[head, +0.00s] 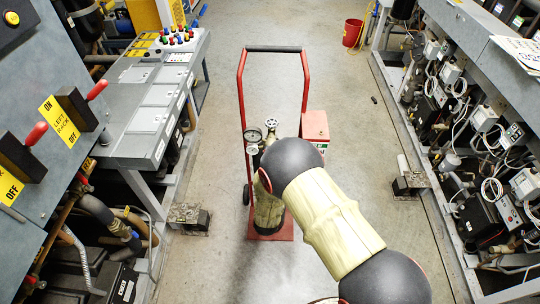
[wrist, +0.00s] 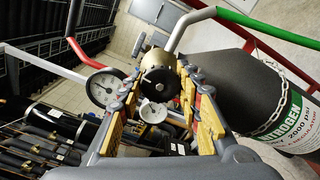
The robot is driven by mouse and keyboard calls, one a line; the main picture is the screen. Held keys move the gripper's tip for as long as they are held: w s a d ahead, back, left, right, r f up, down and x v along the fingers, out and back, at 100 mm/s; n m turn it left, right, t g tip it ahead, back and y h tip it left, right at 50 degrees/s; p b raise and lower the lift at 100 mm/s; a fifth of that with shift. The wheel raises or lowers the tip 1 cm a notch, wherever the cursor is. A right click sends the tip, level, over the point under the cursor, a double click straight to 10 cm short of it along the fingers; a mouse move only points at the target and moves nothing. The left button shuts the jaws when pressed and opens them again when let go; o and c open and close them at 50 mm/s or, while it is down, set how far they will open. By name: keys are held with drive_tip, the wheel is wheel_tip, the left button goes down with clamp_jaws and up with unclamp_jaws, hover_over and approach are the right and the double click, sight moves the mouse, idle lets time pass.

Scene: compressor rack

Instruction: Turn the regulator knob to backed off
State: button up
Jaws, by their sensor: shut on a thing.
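The regulator knob (wrist: 160,82) is a dark round face with a brass-coloured body behind it, in the upper middle of the wrist view. My gripper (wrist: 161,76) has its yellow-padded fingers on both sides of the knob and is shut on it. A larger white dial gauge (wrist: 103,88) is left of the knob, and a smaller gauge (wrist: 153,112) is just below it, between the fingers. In the head view, the gauges (head: 253,135) show left of my arm. The knob and gripper are hidden there behind my arm. I cannot read the knob's turn.
A nitrogen cylinder (wrist: 298,122) with a chain stands at right in the wrist view. Compressor racks line both sides. A red bucket (head: 352,32) stands at the back.

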drive_tip(key=shift+f+n, duration=0.1)
drive_tip(key=shift+n, duration=0.6)
drive_tip(key=o, duration=1.2)
drive_tip(key=s, duration=1.2)
drive_tip(key=shift+a, duration=0.25)
